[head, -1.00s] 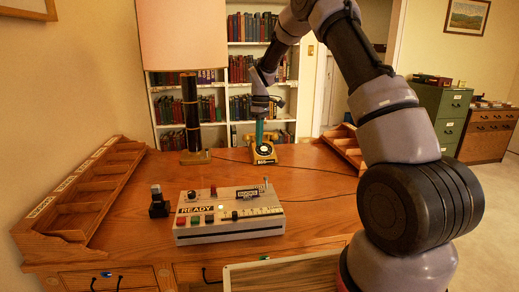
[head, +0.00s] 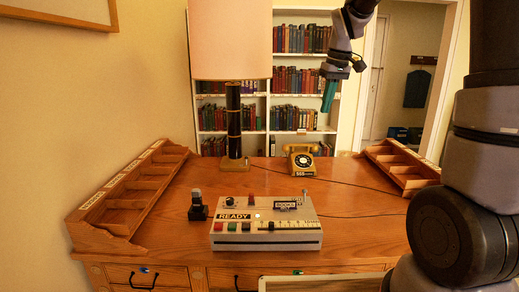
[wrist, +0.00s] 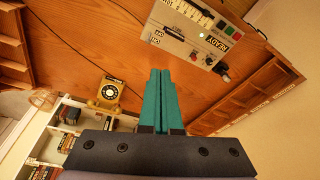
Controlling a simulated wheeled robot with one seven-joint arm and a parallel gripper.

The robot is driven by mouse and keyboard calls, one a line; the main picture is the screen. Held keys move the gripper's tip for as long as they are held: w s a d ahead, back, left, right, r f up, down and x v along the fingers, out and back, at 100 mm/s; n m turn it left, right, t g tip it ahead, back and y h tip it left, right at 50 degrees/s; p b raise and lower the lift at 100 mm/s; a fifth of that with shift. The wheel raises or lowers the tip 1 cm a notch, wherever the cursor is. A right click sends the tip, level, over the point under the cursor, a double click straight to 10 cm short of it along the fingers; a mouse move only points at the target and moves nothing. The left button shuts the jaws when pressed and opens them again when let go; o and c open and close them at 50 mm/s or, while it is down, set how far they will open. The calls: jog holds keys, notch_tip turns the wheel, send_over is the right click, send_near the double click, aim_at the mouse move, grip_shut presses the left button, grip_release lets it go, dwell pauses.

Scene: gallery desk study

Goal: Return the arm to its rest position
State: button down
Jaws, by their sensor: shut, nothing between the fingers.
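My gripper (head: 328,96) is raised above the back of the desk in the head view, in front of the bookcase and up and right of the yellow telephone. Its teal fingers are together, with nothing between them, and they also show in the wrist view (wrist: 158,100). My arm comes down along the right side of the head view. The gripper is apart from everything on the desk.
The wooden desk (head: 360,228) holds a yellow telephone (head: 301,160), a control box (head: 266,240) marked READY, a small black device (head: 197,207) and a tall lamp (head: 234,120). Slotted racks (head: 122,205) line both sides. A bookcase (head: 345,100) stands behind.

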jog(key=s+d+r+m+t, duration=0.2)
jog(key=s+r+m, duration=0.1)
jog(key=s, duration=0.9)
jog(key=s+d+r+m+t, duration=0.2)
jog(key=s+m, duration=0.3)
jog(key=s, duration=0.6)
jog(key=shift+s+r+m+t+y, duration=0.3)
jog(key=shift+s+r+t, duration=0.1)
jog(key=shift+t, duration=0.1)
